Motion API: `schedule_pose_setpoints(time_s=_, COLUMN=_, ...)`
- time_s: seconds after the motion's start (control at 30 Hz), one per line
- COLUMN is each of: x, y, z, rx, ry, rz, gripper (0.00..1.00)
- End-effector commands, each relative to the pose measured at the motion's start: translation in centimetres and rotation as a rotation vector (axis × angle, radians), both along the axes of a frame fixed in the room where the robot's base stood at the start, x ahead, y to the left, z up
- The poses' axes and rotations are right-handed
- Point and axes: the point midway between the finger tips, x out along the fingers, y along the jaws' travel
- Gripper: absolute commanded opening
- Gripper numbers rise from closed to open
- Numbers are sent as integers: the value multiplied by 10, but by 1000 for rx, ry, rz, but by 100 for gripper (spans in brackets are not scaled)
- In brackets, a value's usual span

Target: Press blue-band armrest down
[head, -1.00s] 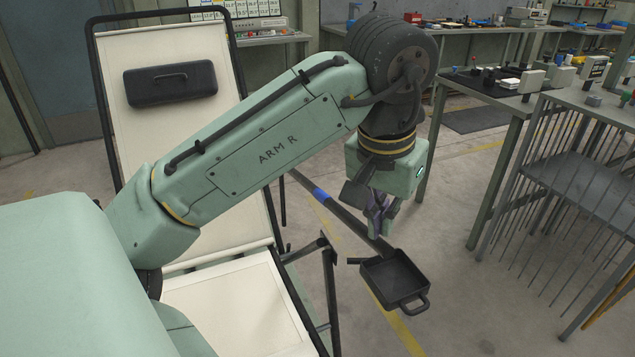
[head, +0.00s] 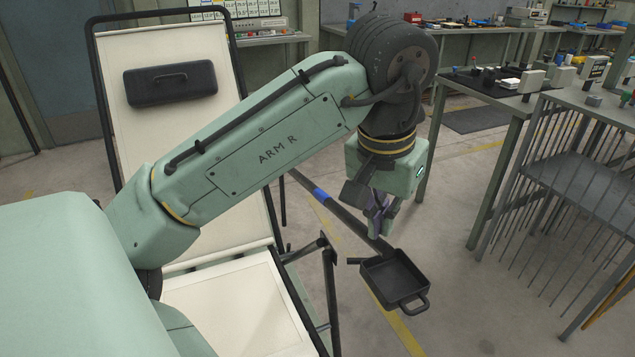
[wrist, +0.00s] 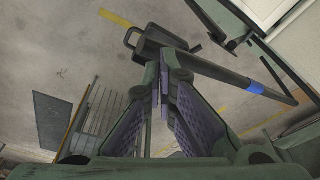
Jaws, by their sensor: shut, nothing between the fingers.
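The lounger has a black frame and a cream seat (head: 235,300) with a cream backrest (head: 165,75). Its dark armrest bar (head: 340,211) carries a blue band (head: 321,195) and slants from the backrest toward the lower right. A black square pan-like piece with a handle (head: 396,278) shows at the bar's front end; whether they are joined is unclear. My gripper (head: 381,235) is shut and empty, pointing down over the bar near that end. Contact with the bar cannot be told. The wrist view shows the purple finger pads (wrist: 163,95) and the blue band to the right (wrist: 256,87).
A dark headrest pad (head: 171,82) is on the backrest. A metal rack with wire bars (head: 560,170) and a workbench (head: 497,100) stand at the right. Floor between lounger and rack is clear.

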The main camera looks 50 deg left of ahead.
Motion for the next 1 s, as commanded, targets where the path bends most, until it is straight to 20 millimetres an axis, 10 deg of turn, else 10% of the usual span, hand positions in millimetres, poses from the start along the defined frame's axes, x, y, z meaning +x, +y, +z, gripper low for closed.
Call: schedule_pose_setpoints(time_s=1.0, x=0, y=0, z=-48, rx=-1, ry=0, rz=0, gripper=0)
